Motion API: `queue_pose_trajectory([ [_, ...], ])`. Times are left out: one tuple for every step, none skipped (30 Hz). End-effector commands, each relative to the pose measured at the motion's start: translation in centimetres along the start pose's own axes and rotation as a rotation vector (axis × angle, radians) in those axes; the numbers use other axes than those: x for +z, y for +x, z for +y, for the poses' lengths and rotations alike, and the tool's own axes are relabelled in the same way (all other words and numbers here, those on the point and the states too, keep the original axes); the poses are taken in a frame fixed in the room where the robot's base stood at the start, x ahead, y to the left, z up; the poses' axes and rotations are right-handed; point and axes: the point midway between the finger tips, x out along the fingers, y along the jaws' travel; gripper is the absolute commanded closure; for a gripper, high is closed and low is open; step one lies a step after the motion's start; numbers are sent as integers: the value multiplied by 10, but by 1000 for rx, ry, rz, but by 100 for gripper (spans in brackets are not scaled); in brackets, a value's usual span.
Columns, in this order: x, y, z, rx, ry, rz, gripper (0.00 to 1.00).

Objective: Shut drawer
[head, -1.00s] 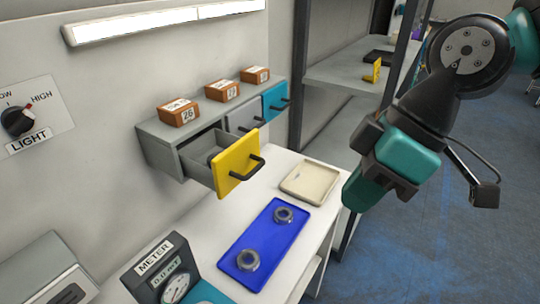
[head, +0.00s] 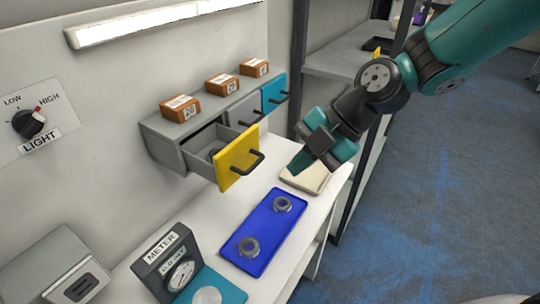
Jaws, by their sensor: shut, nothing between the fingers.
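The drawer with the yellow front (head: 236,160) stands pulled out of the grey drawer unit (head: 160,138) on the wall side of the bench. Its black handle (head: 250,166) faces the room. A ring-like part shows partly inside the drawer, half hidden by the front. My gripper (head: 299,166) is shut and empty, to the right of the yellow front and apart from it, above the cream tray. The grey and blue drawers beside it are closed.
The cream tray (head: 318,180) lies below my gripper. A blue tray (head: 240,262) with two metal rings is on the bench front. A meter (head: 168,262) stands at the lower left. Numbered orange boxes (head: 181,108) sit on the drawer unit.

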Motion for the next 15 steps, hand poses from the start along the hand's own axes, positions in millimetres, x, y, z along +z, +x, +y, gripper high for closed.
queue_pose_trajectory([
  [-3, 10, 0, -7, 1, 5, 100],
  [-3, 16, 0, -7, 1, 5, 100],
  [-3, 24, 0, -7, 2, 4, 100],
  [-2, 30, 0, -8, 2, 3, 100],
  [-4, 30, 6, -4, -1, 1, 100],
  [-4, 31, 14, -2, -2, 0, 100],
  [-5, 32, 18, -2, -3, 0, 100],
  [-5, 34, 22, -3, -2, 1, 100],
  [-5, 36, 26, -3, -1, 1, 100],
  [-5, 37, 29, -2, -1, 0, 100],
  [-5, 39, 31, -2, -1, 0, 100],
  [-4, 40, 33, -2, 0, 0, 100],
  [-4, 41, 35, -1, -1, 0, 100],
  [-4, 42, 36, -1, 0, -1, 100],
  [-4, 43, 37, -1, 0, -1, 100],
])
